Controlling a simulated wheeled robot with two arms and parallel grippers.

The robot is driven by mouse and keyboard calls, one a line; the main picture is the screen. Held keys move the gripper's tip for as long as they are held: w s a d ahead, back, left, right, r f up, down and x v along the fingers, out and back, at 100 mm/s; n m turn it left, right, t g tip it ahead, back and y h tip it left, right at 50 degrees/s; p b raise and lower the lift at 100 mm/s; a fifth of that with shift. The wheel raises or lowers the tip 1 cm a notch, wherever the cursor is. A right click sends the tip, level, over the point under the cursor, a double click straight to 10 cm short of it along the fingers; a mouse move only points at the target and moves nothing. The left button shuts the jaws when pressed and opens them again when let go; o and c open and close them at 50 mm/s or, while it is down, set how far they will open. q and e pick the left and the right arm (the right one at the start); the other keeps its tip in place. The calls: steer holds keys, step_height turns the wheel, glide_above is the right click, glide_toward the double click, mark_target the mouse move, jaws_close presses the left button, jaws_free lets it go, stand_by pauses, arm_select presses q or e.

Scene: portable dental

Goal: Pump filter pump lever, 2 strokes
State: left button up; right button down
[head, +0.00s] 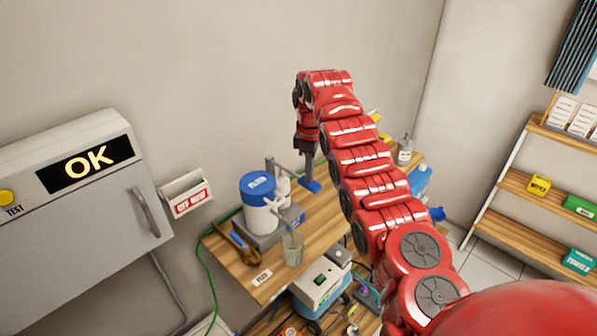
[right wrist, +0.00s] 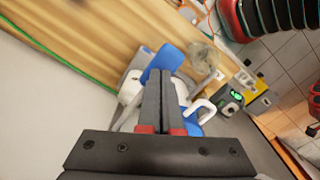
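The filter pump stands on a wooden bench, with a white canister and blue lid (head: 258,188) on a grey base. A blue paddle (head: 311,187), which looks like the end of the pump lever, sits right of the canister; it also shows in the right wrist view (right wrist: 163,59). My right gripper (head: 309,174) points down over the paddle. In the right wrist view its fingers (right wrist: 160,75) lie together with nothing visible between them, tips close to the paddle. I cannot tell whether they touch it. My left gripper is not in view.
A clear beaker (head: 292,249) stands before the pump on the wooden bench (head: 250,276). A grey cabinet with an OK display (head: 86,163) is on the left wall. A bottle (head: 405,150) stands at the bench's far right. Shelves (head: 515,183) are at the right.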

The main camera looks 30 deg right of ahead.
steer(key=shift+f+b, duration=0.9)
steer(key=shift+f, duration=0.45)
steer(key=shift+r, duration=0.15)
steer(key=shift+w+a+r+p, duration=0.1)
steer(key=shift+r+p, duration=1.35)
steer(key=shift+r, duration=1.05)
steer(key=shift+r+p, duration=0.85)
steer(key=shift+r, duration=0.45)
step_height(320, 180, up, 5)
steer(key=p, duration=0.4)
